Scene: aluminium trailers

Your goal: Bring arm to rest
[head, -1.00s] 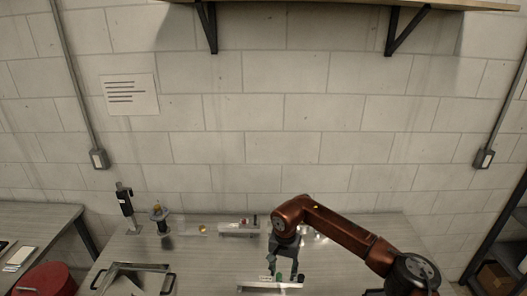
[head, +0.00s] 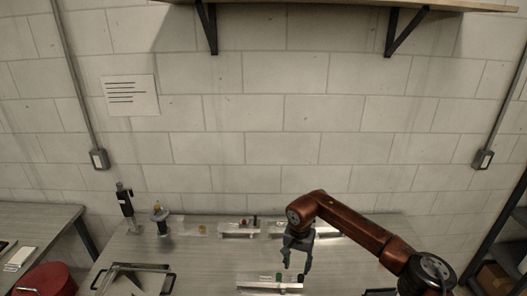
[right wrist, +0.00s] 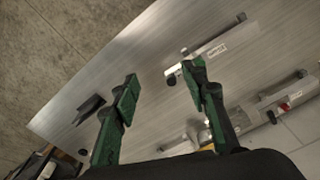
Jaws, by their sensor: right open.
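My right gripper (head: 297,266) is open and empty, fingers pointing down, just right of and above the front aluminium trailer (head: 268,285). Another trailer behind my right arm is partly hidden. My left gripper is not in view.
A black-handled tray (head: 170,284) is at the table's front left. A black upright device (head: 125,203) and a round stand (head: 160,219) are at the back left. A red round stool (head: 45,280) is by the left table. The table's right part is mostly clear.

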